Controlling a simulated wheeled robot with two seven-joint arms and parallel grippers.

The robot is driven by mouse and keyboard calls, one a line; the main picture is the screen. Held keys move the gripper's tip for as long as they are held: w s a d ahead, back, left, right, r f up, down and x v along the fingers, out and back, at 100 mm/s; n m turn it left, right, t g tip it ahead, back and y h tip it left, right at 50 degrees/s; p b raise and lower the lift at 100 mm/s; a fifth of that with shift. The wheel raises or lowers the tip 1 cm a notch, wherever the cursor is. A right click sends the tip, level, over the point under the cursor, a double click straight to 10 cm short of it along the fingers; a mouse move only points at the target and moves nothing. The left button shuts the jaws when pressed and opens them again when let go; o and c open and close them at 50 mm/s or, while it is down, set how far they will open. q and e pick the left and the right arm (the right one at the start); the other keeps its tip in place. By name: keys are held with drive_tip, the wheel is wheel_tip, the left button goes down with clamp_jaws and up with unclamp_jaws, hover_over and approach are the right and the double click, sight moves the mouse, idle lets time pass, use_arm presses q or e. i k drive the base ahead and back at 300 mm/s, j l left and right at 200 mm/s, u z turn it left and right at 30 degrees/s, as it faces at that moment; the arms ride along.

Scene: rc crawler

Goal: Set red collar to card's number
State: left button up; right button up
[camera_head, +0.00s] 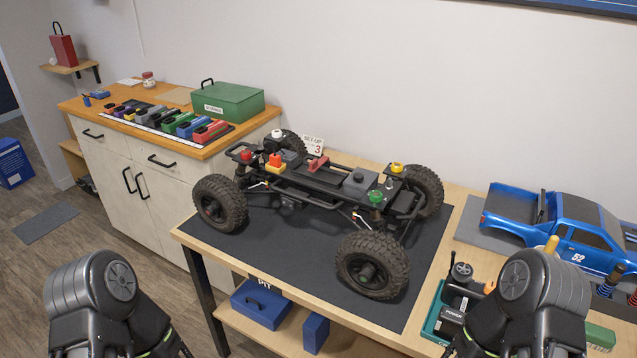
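The RC crawler chassis (325,185) stands on its wheels on a dark mat. A small red collar (246,155) sits on top of the shock mount at the chassis's left end; its setting is too small to read. A white set-up card (313,146) stands behind the chassis and shows a red 3. Other collars are white (277,133), yellow (397,168) and green (375,196), one near each other corner. My two arms show at the bottom left and bottom right corners, clear of the chassis. Their gripper fingertips are not visible.
The dark mat (275,262) is bare in front of the chassis. A blue truck body (560,225) and a teal tool tray (435,318) lie to the right. A wooden-topped cabinet at left holds a green box (228,103) and several coloured packs.

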sight(244, 157)
drive_tip(key=j+z, duration=0.25)
drive_tip(key=z, duration=0.2)
drive_tip(key=j+z, duration=0.6)
drive_tip(key=z, duration=0.25)
drive_tip(key=k+j, duration=0.1)
drive_tip(key=j, duration=0.3)
drive_tip(key=j+z, duration=0.15)
drive_tip(key=j, duration=0.2)
drive_tip(key=k+j, duration=0.15)
drive_tip(key=j, duration=0.25)
drive_tip(key=k+j+z, duration=0.1)
drive_tip(key=j, duration=0.25)
drive_tip(key=k+j+z, duration=0.1)
drive_tip(key=j, duration=0.3)
